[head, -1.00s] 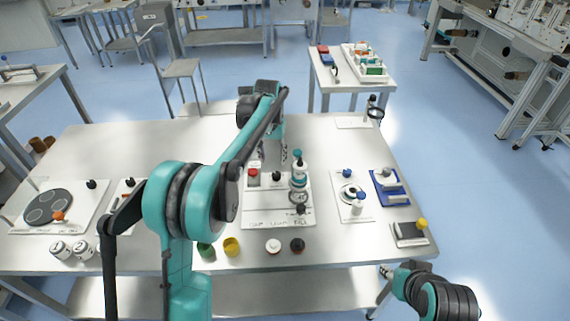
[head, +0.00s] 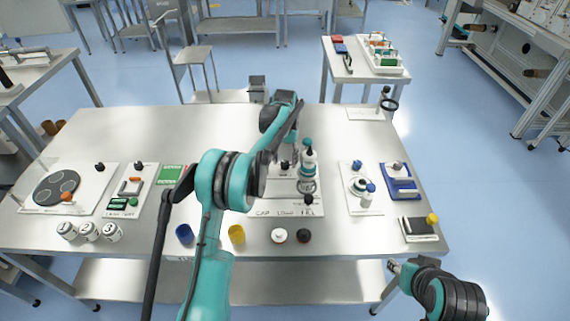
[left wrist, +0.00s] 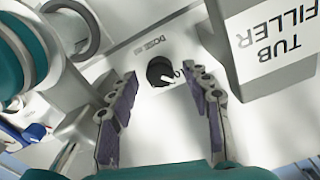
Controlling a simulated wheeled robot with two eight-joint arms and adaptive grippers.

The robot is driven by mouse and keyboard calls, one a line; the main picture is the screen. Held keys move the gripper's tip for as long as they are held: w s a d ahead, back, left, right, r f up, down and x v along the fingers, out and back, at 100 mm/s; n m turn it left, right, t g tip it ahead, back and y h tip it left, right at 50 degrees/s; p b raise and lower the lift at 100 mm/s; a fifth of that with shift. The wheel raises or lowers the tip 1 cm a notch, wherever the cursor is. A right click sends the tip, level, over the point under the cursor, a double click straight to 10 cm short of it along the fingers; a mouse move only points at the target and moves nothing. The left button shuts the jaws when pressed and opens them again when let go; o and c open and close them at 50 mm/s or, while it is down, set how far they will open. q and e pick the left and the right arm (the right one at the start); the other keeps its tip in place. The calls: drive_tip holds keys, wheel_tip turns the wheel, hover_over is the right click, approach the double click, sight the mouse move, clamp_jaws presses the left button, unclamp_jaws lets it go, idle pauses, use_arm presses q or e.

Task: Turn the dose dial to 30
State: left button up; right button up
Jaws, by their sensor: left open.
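The dose dial (left wrist: 160,71) is a round black knob with a white pointer on a pale panel in the left wrist view. Its pointer is toward the lower right of that picture; a partly hidden mark beside it is not clearly readable. I cannot tell how far the fingers stand from the panel. In the head view, my left arm hides the dial. The filler machine (head: 308,170) stands beside the arm. My right gripper (head: 394,266) is low at the right, too small to judge.
The block labelled TUB FILLER (left wrist: 270,45) is close right of the fingers in the left wrist view. White and black caps (head: 279,236) and a yellow cup (head: 236,234) sit at the table's front. The table's back left is clear.

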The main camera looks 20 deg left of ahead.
use_arm(q)
drive_tip(key=shift+f, duration=0.45)
clamp_jaws()
